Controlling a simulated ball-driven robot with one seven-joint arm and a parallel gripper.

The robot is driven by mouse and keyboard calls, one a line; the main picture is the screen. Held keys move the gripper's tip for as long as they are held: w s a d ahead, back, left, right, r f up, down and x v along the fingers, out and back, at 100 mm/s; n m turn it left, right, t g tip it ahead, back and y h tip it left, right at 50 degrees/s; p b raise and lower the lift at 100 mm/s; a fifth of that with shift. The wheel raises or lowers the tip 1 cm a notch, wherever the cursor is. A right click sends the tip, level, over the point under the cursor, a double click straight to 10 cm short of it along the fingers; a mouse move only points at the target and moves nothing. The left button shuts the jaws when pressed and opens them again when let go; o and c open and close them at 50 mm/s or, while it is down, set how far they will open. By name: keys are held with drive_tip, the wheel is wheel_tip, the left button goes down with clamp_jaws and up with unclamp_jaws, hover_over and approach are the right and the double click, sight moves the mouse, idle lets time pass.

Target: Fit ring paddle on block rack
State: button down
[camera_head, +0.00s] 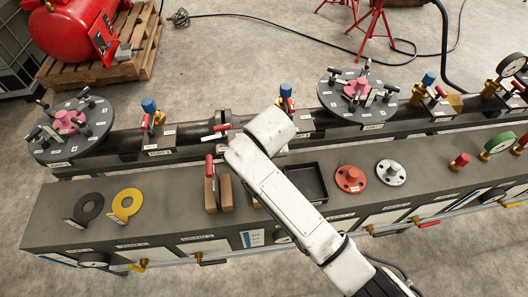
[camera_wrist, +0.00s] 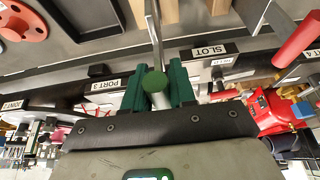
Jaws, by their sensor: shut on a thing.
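My gripper (camera_wrist: 158,90) shows in the wrist view with its green fingers shut on a green-ended paddle (camera_wrist: 154,80). The paddle's thin grey strip (camera_wrist: 156,35) runs up to the top edge of the picture, and its far end is out of view. Pale wooden blocks of the rack (camera_wrist: 170,12) show near the strip; whether it touches them I cannot tell. In the head view the wooden block rack (camera_head: 226,190) stands mid-bench, with a red-handled paddle (camera_head: 210,167) upright at its left. My arm hides my gripper and part of the rack there.
A black tray (camera_head: 319,194), an orange flange (camera_head: 350,178) and a grey flange (camera_head: 391,172) lie to the right. A dark pipe with valves runs behind the bench.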

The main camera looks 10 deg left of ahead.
drive_tip(key=shift+f+b, duration=0.95)
drive_tip(key=shift+f, duration=1)
drive_tip(key=c, duration=0.8)
unclamp_jaws()
drive_tip(key=shift+c, duration=0.2)
drive_tip(key=shift+s, duration=0.1)
drive_tip(key=v, duration=1)
drive_tip(key=shift+r, duration=0.35)
drive_tip(key=shift+s+d, duration=0.1)
